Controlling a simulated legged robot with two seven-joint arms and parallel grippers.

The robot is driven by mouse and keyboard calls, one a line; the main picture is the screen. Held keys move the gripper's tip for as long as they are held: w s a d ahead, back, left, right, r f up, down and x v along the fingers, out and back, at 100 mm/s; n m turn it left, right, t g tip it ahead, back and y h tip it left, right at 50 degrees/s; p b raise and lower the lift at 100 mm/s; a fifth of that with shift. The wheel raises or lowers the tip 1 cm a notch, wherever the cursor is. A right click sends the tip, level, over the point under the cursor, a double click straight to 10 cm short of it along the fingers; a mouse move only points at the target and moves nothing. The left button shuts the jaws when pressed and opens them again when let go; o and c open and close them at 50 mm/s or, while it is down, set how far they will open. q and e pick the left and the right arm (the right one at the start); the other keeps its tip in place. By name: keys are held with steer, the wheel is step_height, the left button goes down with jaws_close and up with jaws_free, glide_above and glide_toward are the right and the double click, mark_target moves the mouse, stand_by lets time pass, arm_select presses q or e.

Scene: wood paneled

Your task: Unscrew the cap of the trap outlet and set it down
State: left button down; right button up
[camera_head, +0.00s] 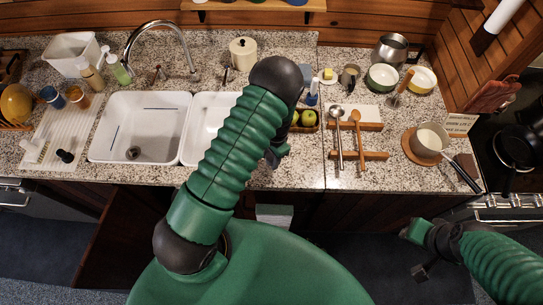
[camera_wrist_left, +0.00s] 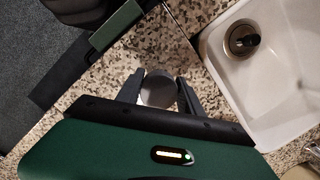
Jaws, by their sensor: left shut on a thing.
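My left gripper (camera_head: 275,156) is over the counter's front part, right of the sink, and is largely hidden by my own arm in the head view. In the left wrist view its two fingers (camera_wrist_left: 159,95) are closed on the sides of a round, pale grey cap (camera_wrist_left: 157,90), with granite behind it. I cannot make out the trap outlet for certain in either view. My right gripper (camera_head: 418,262) hangs low at the right, in front of the cabinets, away from the counter. Its jaw opening is unclear.
The double white sink (camera_head: 140,110) lies left of my arm. A ribbed drainboard (camera_head: 60,125) holds cups and small white and black pieces. Wooden utensil rests (camera_head: 358,155), a saucepan (camera_head: 430,140) and bowls occupy the right counter. Bare granite (camera_head: 300,175) shows along the front edge.

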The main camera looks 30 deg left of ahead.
arm_select(q)
steer(key=shift+s+f+b, duration=0.1)
steer(key=shift+f+b, duration=0.25)
steer(key=shift+f, duration=0.5)
steer(key=shift+w+f, duration=0.2)
steer(key=shift+w, duration=0.15)
steer(key=c, duration=1.1)
jaws_free()
steer(key=o, duration=0.4)
steer(key=shift+s+r, duration=0.1)
steer(key=shift+s, duration=0.05)
arm_select(e)
steer(key=shift+f, duration=0.7)
arm_select(q)
steer(key=o, duration=0.3)
arm_select(e)
steer(key=shift+w, duration=0.1)
arm_select(q)
steer(key=shift+o, duration=0.2)
step_height(320, 180, up, 16)
steer(key=w+b, duration=0.2)
steer(key=b, duration=0.2)
steer(key=shift+w+d+r, duration=0.25)
steer(key=shift+w+d, duration=0.1)
steer(key=shift+d, duration=0.05)
arm_select(e)
steer(key=x, duration=0.2)
steer(key=s+x, duration=0.1)
steer(key=x, duration=0.1)
steer(key=shift+f, duration=0.1)
